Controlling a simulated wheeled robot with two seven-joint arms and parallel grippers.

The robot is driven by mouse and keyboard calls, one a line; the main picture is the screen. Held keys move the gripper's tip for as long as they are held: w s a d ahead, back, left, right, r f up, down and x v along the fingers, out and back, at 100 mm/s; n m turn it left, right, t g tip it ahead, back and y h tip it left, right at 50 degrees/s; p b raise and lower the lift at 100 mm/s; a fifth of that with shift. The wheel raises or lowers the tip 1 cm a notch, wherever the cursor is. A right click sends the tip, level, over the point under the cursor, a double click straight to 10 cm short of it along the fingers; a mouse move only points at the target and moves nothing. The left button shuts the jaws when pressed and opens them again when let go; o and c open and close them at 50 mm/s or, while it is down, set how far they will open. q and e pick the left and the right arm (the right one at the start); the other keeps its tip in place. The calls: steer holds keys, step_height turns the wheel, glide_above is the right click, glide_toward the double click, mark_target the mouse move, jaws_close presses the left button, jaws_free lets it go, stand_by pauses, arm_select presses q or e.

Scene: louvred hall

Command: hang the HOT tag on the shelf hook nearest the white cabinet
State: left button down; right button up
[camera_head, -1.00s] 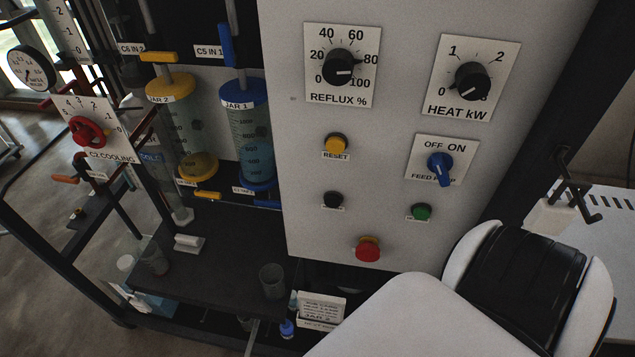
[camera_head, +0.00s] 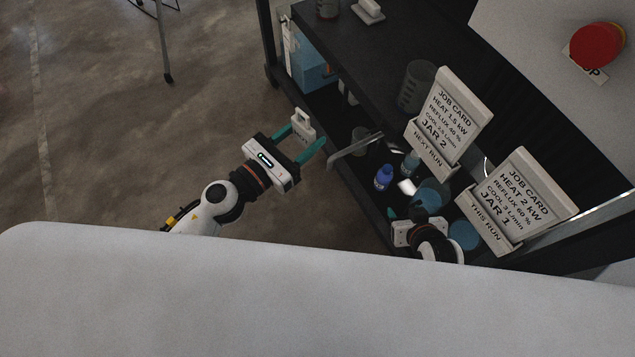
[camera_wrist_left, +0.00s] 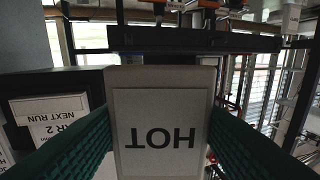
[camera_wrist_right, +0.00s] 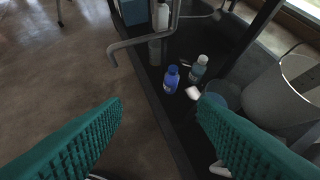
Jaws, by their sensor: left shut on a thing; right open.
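The white HOT tag (camera_wrist_left: 160,125) is upside down in the left wrist view, between my left gripper's teal fingers. In the head view the tag (camera_head: 302,125) is held out over the floor, left of the dark shelf unit (camera_head: 350,52). My left gripper (camera_head: 309,141) is shut on it. A bent grey rod (camera_head: 352,150) sticks out from the unit's edge, apart from the tag; I cannot tell whether it is a hook. My right gripper (camera_wrist_right: 161,106) is open and empty, its fingers toward the lower shelf. The white cabinet face (camera_head: 545,35) is at the upper right.
A blue bottle (camera_head: 383,178) and other bottles stand on the lower shelf. A dark cup (camera_head: 415,87) stands above.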

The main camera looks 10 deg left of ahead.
arm_select(q)
step_height(320, 180, down, 13)
steer(key=d+m+g+h+b, duration=0.3)
steer(key=b, duration=0.5)
steer(key=x, duration=0.9)
steer(key=shift+w+f+g, duration=0.2)
steer(key=shift+g, duration=0.1)
arm_select(e)
step_height(320, 180, up, 6)
steer(key=s+t, duration=0.1)
steer(key=shift+s+d+r, duration=0.15)
steer(key=shift+s+d, duration=0.1)
arm_select(q)
steer(key=shift+a, duration=0.15)
arm_select(e)
steer(key=shift+w+r+t, duration=0.15)
steer(key=shift+w+t, duration=0.05)
steer(key=shift+t, duration=0.2)
steer(key=shift+w+a+r, duration=0.15)
steer(key=shift+w+r, duration=0.05)
